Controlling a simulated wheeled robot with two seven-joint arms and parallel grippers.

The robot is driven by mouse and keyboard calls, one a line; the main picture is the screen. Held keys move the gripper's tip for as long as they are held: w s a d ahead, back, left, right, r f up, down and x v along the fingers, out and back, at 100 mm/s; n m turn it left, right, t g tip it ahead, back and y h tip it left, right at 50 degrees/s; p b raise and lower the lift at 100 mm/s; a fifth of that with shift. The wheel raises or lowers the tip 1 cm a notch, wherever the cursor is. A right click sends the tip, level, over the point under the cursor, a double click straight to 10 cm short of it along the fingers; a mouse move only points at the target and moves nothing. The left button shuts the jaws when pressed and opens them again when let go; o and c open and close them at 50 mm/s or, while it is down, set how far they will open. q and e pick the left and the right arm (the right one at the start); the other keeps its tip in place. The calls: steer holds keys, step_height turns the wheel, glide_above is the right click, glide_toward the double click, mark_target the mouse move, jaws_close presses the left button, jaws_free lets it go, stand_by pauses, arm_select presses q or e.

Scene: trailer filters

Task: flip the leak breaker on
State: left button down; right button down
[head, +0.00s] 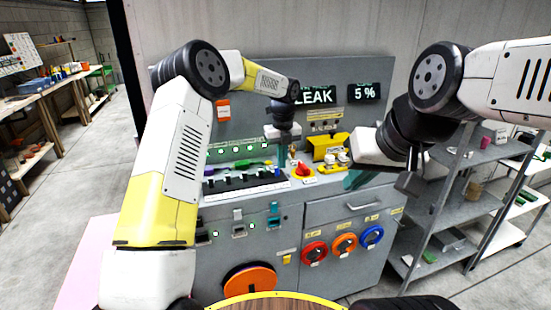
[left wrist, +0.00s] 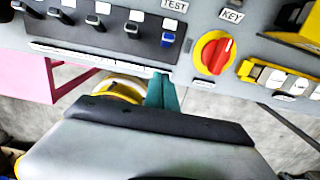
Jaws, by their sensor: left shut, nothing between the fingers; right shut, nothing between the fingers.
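A black breaker strip (head: 245,185) with a row of toggles lies on the sloped top of the grey console. In the left wrist view, the strip (left wrist: 110,32) shows several dark toggles and one blue-capped toggle (left wrist: 168,40) at its right end, under a TEST label. I cannot read which toggle is the leak breaker. My left gripper (head: 284,157) is shut and empty over the console near the strip's right end. Its teal fingertips (left wrist: 162,92) show just below the strip's edge, apart from the blue toggle. My right gripper (head: 354,179) is shut and empty at the console's right side.
A red knob on a yellow ring (left wrist: 214,53), labelled KEY, is right of the strip. A yellow box (head: 328,147) and white switches stand further right. Grey shelves (head: 455,205) stand at right.

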arm_select(q)
step_height(320, 180, up, 10)
steer(key=w, duration=0.1)
steer(key=shift+a, duration=0.15)
steer(key=shift+w, duration=0.1)
